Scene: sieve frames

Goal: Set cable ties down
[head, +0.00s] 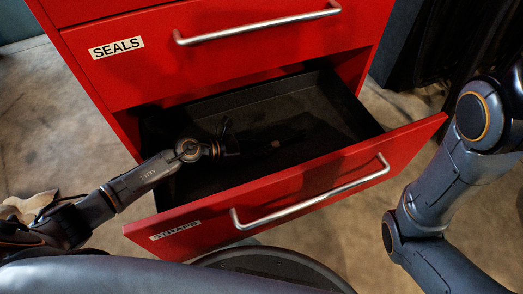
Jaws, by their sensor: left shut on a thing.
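The lower drawer (180,234) of a red cabinet is pulled open. Its front is labelled STRAPS and its inside is dark. My left arm reaches over the drawer's left side, and my left gripper (230,146) is inside the drawer's outline, shut on the cable ties (275,143). They are a dark bundle with a small tan band, hard to make out against the dark drawer. I cannot tell whether they touch the drawer's bottom. My right arm is at the right edge, and its gripper is out of view.
A closed drawer (215,62) labelled SEALS, with a metal bar handle, is above the open one. The open drawer's front also has a bar handle (310,200). The right part of the open drawer looks clear. A tan object (30,205) lies at the far left.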

